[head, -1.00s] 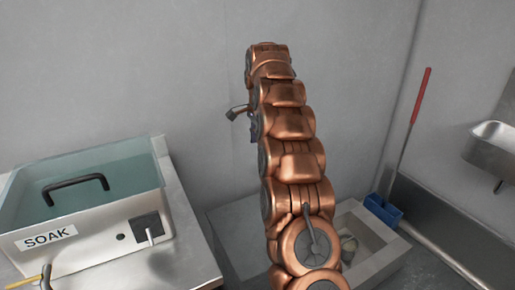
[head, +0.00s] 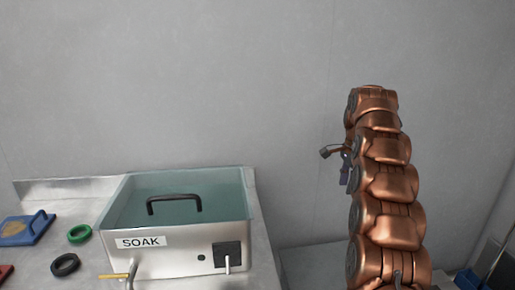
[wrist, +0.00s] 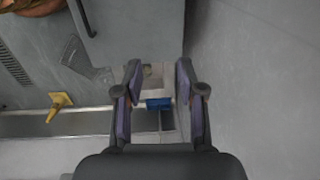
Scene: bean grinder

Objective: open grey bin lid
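A grey box (wrist: 140,30), which looks like the grey bin, shows at the top of the wrist view with a dark bar handle along its left edge. Its flat top (head: 312,258) shows low in the head view, partly behind my arm; I see no open gap in it. My gripper (wrist: 159,68) is open and empty, fingers spread, above and apart from the box's edge. In the head view my gripper (head: 338,158) is small, at the left of my raised arm, and partly hidden.
A steel soak tank (head: 180,240) with a glassy lid (head: 125,205) stands on the counter at left. A green ring (head: 79,234), a black ring (head: 65,265) and a blue pad (head: 25,230) lie beside it. A yellow object (wrist: 60,103) and a blue holder (wrist: 158,104) are low down.

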